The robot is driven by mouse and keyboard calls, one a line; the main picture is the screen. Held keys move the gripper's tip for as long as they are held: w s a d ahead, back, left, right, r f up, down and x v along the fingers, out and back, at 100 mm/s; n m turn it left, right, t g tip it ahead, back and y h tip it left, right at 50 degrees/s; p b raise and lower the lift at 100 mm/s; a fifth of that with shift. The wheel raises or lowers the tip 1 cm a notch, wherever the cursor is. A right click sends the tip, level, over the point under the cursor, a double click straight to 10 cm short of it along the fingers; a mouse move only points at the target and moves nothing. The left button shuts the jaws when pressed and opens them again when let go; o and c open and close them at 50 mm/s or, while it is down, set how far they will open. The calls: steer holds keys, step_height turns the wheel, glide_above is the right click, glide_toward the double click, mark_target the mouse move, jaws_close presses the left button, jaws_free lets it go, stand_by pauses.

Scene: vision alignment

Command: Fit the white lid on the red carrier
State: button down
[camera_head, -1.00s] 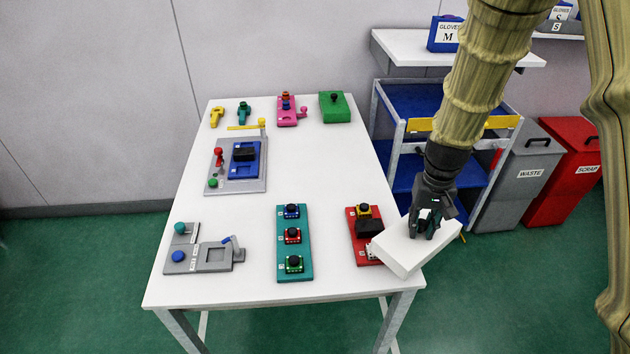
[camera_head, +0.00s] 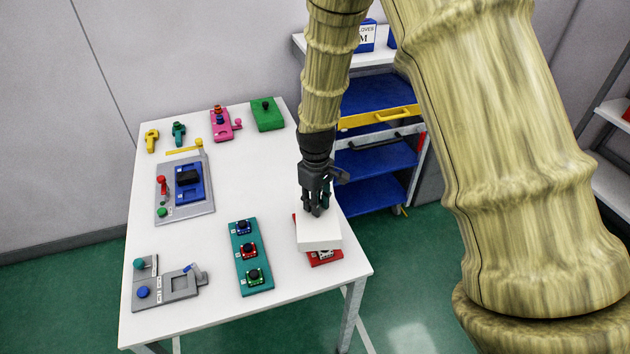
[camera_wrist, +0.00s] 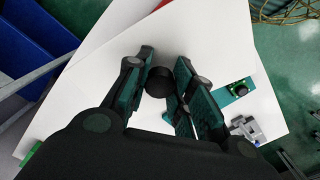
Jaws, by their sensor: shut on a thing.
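The white lid (camera_head: 319,236) is a white box shape over the red carrier (camera_head: 326,259) at the right edge of the table. The carrier shows only as a red strip at the lid's near and left sides; the lid hides the rest. I cannot tell whether the lid touches the carrier or is a little above it. My gripper (camera_head: 316,212) is above the lid, shut on its dark knob. In the wrist view the fingers are on either side of the black round knob (camera_wrist: 160,82), with the white lid (camera_wrist: 215,50) below.
A teal board (camera_head: 251,262) with several coloured parts lies left of the carrier. A grey fixture (camera_head: 180,285) is at front left, a grey tray with a blue block (camera_head: 188,185) behind it. A blue-shelved cart (camera_head: 375,160) stands beyond the table's right edge.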

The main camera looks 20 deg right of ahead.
mark_target(317, 220)
steer(key=shift+w+d+r+n+p, duration=0.2)
steer(key=shift+w+r+n+p, duration=0.1)
steer(key=shift+r+n+p, duration=0.65)
steer(key=shift+w+f+n+p, duration=0.2)
steer(key=shift+n+p, duration=0.25)
steer(key=shift+p, duration=0.2)
steer(key=shift+d, duration=0.1)
steer(key=shift+f+b, duration=2.35)
steer(key=shift+f, duration=3)
steer(key=c, duration=1.1)
jaws_free()
steer(key=shift+c, duration=0.2)
step_height(317, 220, up, 12)
steer(key=shift+f, duration=0.1)
